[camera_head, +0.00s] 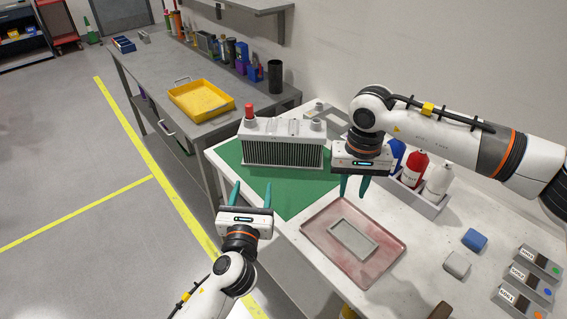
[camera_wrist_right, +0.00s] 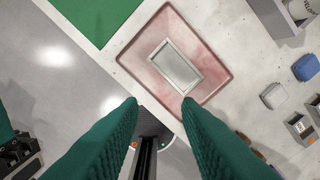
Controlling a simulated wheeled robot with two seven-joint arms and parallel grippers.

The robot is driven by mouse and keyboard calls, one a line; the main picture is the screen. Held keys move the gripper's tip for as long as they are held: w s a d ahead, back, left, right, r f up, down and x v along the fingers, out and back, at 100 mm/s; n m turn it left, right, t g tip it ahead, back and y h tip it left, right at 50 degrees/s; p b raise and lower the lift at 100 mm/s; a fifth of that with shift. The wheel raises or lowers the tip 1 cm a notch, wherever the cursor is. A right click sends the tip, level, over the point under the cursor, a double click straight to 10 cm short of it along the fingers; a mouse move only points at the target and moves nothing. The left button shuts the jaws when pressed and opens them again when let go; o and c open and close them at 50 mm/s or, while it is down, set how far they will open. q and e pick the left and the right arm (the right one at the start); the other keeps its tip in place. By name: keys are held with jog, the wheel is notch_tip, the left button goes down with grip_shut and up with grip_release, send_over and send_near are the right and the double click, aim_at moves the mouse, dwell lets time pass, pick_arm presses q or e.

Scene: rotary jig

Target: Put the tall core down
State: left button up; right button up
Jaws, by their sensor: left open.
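The tall core (camera_head: 284,150), a grey finned block with a red cap on its left end and a pale fitting on its right, stands upright on the green mat (camera_head: 300,196). Neither gripper touches it. My left gripper (camera_head: 251,190) is open and empty, in front of the core and over the mat's near left edge. My right gripper (camera_head: 354,187) is to the right of the core with its fingers pointing down. In the right wrist view its fingers (camera_wrist_right: 160,103) are apart with nothing between them. The core is outside that view.
A reddish tray (camera_head: 320,240) with a grey rectangular frame (camera_head: 353,240) lies right of the mat. Bottles in a caddy (camera_head: 428,204), a blue block (camera_head: 474,239), a grey block (camera_head: 456,264) and labelled boxes (camera_head: 518,290) occupy the right. A yellow tray (camera_head: 201,101) is on the back bench.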

notch_tip(320, 180, up, 10)
jog(key=w, duration=0.1)
jog(key=shift+s+a+r, duration=0.1)
jog(key=shift+r, duration=0.05)
dwell(0.5)
